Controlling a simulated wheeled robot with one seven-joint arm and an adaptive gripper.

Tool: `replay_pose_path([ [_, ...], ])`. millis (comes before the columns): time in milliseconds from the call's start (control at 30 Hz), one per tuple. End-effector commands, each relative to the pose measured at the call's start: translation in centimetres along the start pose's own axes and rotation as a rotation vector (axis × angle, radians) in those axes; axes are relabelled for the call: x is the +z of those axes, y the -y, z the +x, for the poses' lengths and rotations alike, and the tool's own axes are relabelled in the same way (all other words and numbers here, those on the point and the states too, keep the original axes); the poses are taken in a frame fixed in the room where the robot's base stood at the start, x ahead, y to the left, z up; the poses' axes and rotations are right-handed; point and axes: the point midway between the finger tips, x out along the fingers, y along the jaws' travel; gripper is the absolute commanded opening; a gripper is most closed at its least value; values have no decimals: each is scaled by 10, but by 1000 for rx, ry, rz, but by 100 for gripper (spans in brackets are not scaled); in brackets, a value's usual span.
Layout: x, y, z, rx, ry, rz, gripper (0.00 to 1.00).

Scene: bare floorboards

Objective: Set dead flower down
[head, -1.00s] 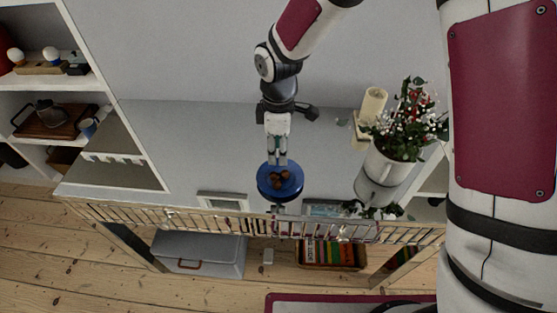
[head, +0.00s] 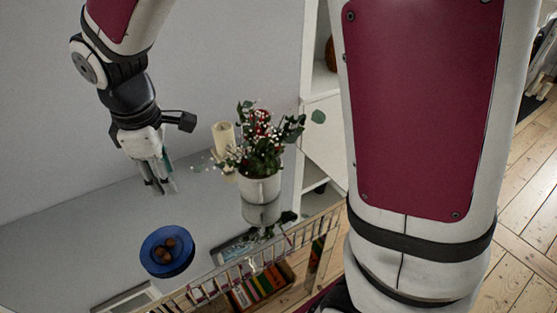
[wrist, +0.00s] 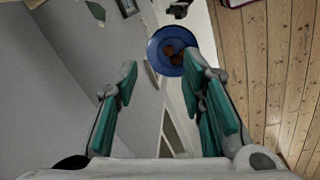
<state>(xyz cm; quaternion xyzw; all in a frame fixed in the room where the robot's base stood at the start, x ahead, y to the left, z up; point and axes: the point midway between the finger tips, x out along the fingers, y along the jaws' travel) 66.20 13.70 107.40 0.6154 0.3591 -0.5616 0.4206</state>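My gripper (head: 158,188) hangs above the grey tabletop, up and left of the flower pot in the head view. In the wrist view its teal-padded fingers (wrist: 163,85) are spread wide, with nothing held between them. A white pot (head: 261,188) holds a bouquet (head: 262,145) of red and small white flowers with green leaves. It stands to the right of my gripper. I cannot make out a separate dead flower in either view. A few leaves (wrist: 96,10) show at the top left of the wrist view.
A blue plate (head: 160,262) with brown round things sits below my gripper and also shows in the wrist view (wrist: 158,37). A cream candle (head: 223,137) stands behind the pot. A railing and a box of books (head: 258,287) are lower down. Tabletop left of the plate is clear.

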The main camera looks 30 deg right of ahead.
Motion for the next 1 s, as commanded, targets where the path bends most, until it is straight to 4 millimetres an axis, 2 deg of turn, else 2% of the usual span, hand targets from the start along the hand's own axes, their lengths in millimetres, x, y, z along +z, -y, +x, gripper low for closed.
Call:
replay_pose_path([
  [33,17,1,-18,27,-9,76,37],
  [200,73,13,-62,88,-41,350,37],
  [400,132,43,-98,140,-108,670,37],
  [500,158,62,-109,155,-153,825,37],
  [700,191,95,-117,162,-235,1063,37],
  [833,200,106,-117,158,-265,1143,37],
  [1000,203,110,-117,156,-274,1169,37],
])
